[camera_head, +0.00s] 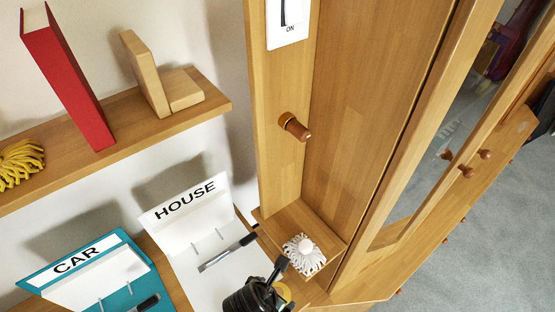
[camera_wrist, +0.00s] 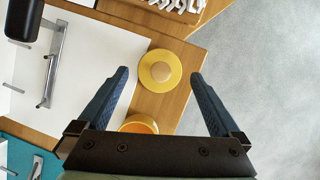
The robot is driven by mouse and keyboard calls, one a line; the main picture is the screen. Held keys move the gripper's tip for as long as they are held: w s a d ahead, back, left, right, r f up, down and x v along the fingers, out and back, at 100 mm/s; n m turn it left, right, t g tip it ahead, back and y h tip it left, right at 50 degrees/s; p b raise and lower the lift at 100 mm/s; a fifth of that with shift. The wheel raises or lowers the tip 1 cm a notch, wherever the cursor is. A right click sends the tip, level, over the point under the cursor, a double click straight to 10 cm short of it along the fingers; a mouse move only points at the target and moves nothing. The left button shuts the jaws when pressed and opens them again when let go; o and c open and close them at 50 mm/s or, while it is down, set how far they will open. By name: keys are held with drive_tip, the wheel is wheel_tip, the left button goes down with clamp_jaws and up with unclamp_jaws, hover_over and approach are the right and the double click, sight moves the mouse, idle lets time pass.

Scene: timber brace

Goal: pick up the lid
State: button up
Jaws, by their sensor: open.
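The lid (camera_wrist: 160,70) is a round yellow disc with a paler round knob in the middle. It lies on the wooden surface in the wrist view. My gripper (camera_wrist: 160,73) is open, with one blue finger on each side of the lid and visible gaps between. The height of the fingers above the lid is unclear. A yellow-rimmed round container (camera_wrist: 140,124) with an orange inside sits nearer the gripper's base and is partly hidden by it. In the head view my dark gripper (camera_head: 275,275) is at the bottom, largely hiding a bit of yellow beside it.
A white board marked HOUSE (camera_head: 187,213) with a metal latch and a dark handle (camera_head: 228,254) lies left of the gripper. A teal CAR board (camera_head: 85,270) is further left. A white stringy item (camera_head: 304,255) sits in the wooden corner. A wooden peg (camera_head: 294,126) juts from the panel.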

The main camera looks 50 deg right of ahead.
drive_tip(key=x, duration=0.4)
drive_tip(key=shift+s+a+f, duration=0.1)
drive_tip(key=shift+a+f, duration=0.05)
